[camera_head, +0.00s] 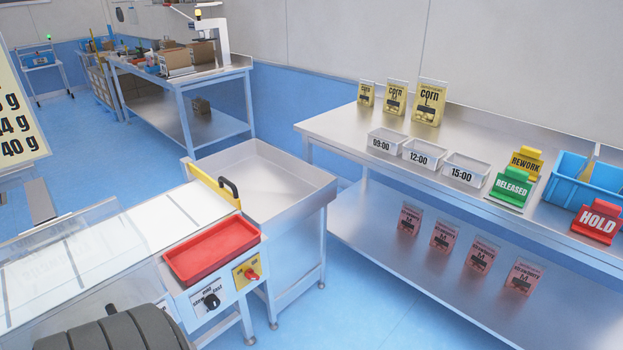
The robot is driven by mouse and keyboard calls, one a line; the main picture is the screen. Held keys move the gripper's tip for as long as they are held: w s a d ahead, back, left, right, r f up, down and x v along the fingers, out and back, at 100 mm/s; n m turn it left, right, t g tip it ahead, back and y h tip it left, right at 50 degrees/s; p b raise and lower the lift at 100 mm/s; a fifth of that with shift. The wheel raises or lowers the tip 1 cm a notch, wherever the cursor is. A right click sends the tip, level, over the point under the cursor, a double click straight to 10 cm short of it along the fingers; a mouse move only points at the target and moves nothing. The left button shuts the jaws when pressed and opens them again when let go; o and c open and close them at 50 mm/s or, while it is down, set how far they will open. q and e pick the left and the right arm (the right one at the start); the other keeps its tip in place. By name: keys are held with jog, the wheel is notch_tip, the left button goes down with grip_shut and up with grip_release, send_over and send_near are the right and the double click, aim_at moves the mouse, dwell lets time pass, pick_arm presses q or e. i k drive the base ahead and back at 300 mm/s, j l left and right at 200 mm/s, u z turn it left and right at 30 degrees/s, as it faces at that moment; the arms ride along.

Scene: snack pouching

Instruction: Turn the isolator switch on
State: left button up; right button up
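A red rotary switch knob (251,274) on a yellow plate (239,281), which looks like the isolator switch, sits on the white front panel of the machine at the lower middle. The knob is too small to tell which position it is in. A black speed knob (211,300) with slow and fast markings is on the same panel, to its left.
A red tray (210,250) sits above the panel, beside the white conveyor (150,225). A dark ribbed shape (125,330) fills the lower left. A steel bin (262,180) stands behind. A steel bench (330,130) with pouches, tubs and signs is at right. Blue floor is open between.

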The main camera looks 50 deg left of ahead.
aim_at(250, 275)
jog(key=i+l+u, duration=0.1)
jog(key=i+u, duration=0.4)
jog(key=i+l+u, duration=0.25)
jog(key=u, duration=0.25)
jog(key=i+l+u, duration=0.5)
